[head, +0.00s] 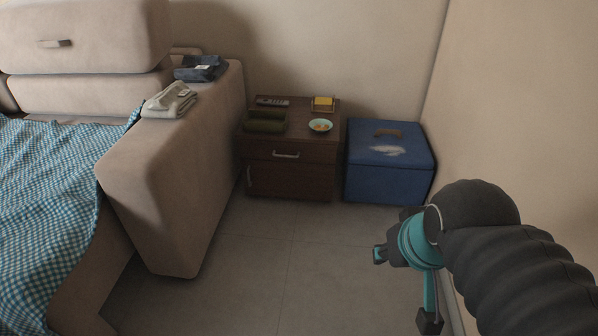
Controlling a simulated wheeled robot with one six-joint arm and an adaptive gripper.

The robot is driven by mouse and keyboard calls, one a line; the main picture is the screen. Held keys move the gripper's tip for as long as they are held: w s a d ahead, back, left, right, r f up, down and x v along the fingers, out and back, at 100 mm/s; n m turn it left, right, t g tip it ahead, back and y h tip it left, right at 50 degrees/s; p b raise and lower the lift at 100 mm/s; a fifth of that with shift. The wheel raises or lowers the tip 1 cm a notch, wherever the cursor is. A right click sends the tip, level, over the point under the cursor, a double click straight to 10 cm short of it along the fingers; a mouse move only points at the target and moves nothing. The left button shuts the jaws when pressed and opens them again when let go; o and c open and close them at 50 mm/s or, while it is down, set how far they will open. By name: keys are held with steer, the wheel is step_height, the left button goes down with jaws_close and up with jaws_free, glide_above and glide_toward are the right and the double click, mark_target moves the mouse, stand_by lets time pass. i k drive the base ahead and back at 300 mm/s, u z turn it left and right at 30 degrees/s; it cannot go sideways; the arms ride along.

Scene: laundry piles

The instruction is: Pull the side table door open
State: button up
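The side table (325,150) is dark brown wood and stands against the back wall, right of the sofa. Its upper drawer front has a horizontal metal handle (286,155). Below it is the door (295,181), which looks closed, with a small upright handle (249,177) near its left edge. My gripper (380,254) is at the lower right, in front of the blue box and well apart from the side table. Only a small dark and teal part of it shows; its fingers are not clear, and no held thing is visible.
A blue lidded box (390,180) stands close on the table's right. The beige sofa arm (165,200), with folded clothes (170,100) on it, juts forward on the left. A green container (265,122), remote (272,101) and small bowl (320,126) sit on the table. The tiled floor (270,260) ahead is clear.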

mark_target(260, 178)
steer(key=z, duration=0.1)
steer(key=i, duration=1.25)
steer(key=u, duration=1.6)
